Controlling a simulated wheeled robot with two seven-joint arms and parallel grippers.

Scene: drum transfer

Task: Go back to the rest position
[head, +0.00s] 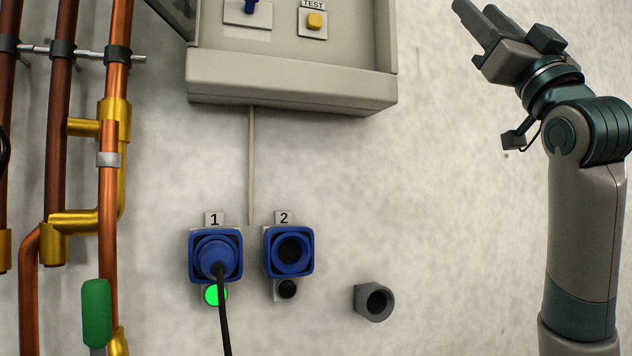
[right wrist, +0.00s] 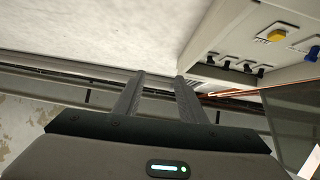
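My right gripper (head: 480,12) is raised at the upper right of the head view, in front of the bare wall and to the right of the control box. It holds nothing. In the right wrist view its two fingers (right wrist: 160,76) stand apart with an empty gap between them. My left gripper is not in view.
A blue plug (head: 214,257) with a black cable sits in socket 1, above a lit green lamp (head: 215,295). Socket 2 (head: 290,251) is empty, its lamp (head: 287,289) dark. A grey holder (head: 374,301) is empty. The control box (head: 290,85) juts out above; copper pipes (head: 108,200) run left.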

